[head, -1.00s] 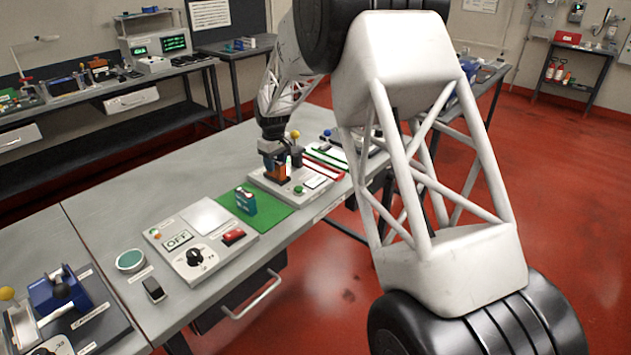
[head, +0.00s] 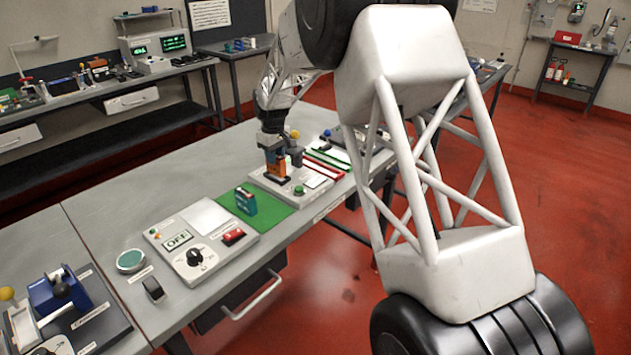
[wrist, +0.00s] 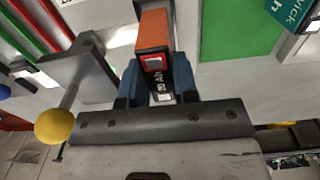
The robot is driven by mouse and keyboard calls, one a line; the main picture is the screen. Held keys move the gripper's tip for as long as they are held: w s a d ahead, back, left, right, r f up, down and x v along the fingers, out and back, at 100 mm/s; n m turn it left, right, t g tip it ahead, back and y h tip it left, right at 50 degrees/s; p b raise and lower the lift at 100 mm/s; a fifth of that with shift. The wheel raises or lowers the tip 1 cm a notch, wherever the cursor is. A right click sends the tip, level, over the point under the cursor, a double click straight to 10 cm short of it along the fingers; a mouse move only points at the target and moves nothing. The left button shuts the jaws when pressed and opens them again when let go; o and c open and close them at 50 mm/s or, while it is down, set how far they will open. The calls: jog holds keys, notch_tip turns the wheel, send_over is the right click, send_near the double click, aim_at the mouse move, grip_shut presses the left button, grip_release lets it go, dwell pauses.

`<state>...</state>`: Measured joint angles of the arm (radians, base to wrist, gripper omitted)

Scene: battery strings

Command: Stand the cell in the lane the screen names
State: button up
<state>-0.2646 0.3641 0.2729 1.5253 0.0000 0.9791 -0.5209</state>
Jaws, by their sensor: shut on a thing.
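My gripper (head: 273,147) is over the far part of the bench. The unit has a green button (head: 299,190) and a small pale panel (head: 317,181), whose text is unreadable. Red and green strips (head: 325,166) lie beyond it.
A teal cell-like block (head: 247,203) stands on a green mat (head: 270,217). A control box (head: 205,262) reading OFF, with a dial and red switch, is nearer. A yellow-ball lever (wrist: 54,126) is close left of the gripper in the wrist view.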

jog(key=shift+r, duration=1.35)
jog(key=shift+w+d+r, duration=0.15)
jog(key=shift+d+r, duration=0.05)
jog(key=shift+r, duration=0.25)
jog(key=w+d+r+m, duration=0.3)
jog(key=w+d+r, duration=0.1)
jog(key=d+r, duration=0.6)
jog(key=w+d+f+n, duration=0.3)
jog(key=w+d+f, duration=0.4)
jog(key=d+f, duration=0.2)
jog(key=shift+w+d, duration=0.3)
jog(key=shift+d, duration=0.55)
jog(key=shift+f, duration=0.1)
jog(key=shift+f, duration=4.2)
